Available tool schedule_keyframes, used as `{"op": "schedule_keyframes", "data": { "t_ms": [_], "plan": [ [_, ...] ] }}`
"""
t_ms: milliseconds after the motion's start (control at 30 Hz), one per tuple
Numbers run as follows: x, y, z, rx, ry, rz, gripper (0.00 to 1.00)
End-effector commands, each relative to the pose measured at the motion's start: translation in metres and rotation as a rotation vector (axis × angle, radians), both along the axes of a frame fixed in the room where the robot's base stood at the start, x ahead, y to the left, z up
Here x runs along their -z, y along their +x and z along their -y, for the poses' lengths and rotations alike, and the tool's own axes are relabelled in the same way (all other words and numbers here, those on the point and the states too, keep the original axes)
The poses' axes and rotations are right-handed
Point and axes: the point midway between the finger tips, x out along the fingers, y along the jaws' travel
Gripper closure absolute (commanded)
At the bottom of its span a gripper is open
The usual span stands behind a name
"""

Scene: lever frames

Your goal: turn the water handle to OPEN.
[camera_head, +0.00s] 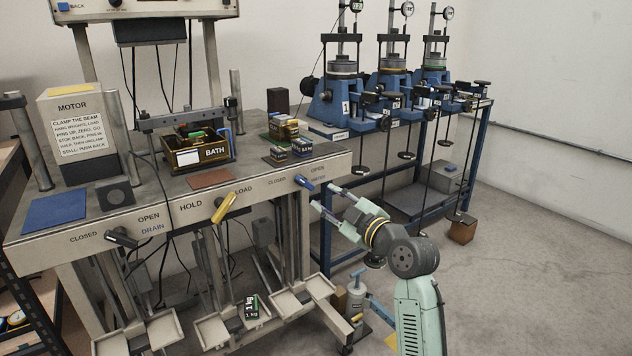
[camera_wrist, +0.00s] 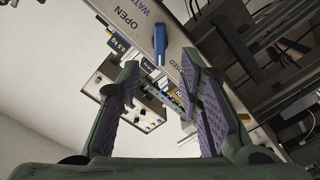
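The blue water handle (camera_head: 304,182) is on the front panel at the right end of the bench. CLOSED is printed to its left, OPEN and WATER to its right. In the wrist view the handle (camera_wrist: 160,42) shows between the OPEN/WATER print and the CLOSED print; I cannot tell its exact setting. My gripper (camera_head: 323,197) is just in front of the handle, to its lower right. Its two fingers are spread and empty. In the wrist view the handle lies beyond the gap of my gripper (camera_wrist: 161,72), apparently not touched.
A yellow handle (camera_head: 224,207) marked HOLD/LOAD and a black drain handle (camera_head: 121,238) sit further left on the panel. A BATH box (camera_head: 200,153) and small weights (camera_head: 284,128) stand on top. A blue-framed bench (camera_head: 480,150) stands behind. Floor at the right is clear.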

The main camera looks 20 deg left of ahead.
Motion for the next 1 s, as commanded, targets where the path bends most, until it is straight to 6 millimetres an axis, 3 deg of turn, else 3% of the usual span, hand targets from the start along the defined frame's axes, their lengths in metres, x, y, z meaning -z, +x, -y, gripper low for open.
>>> {"op": "schedule_keyframes", "data": {
  "t_ms": [400,600,867,1000],
  "plan": [
    [-0.003,0.045,-0.061,-0.001,0.0,0.0,0.67],
    [-0.001,0.055,-0.072,0.0,0.002,0.0,0.67],
    [-0.001,0.056,-0.073,0.001,0.002,0.001,0.67],
    [-0.001,0.056,-0.073,0.001,0.002,0.001,0.74]
  ]
}}
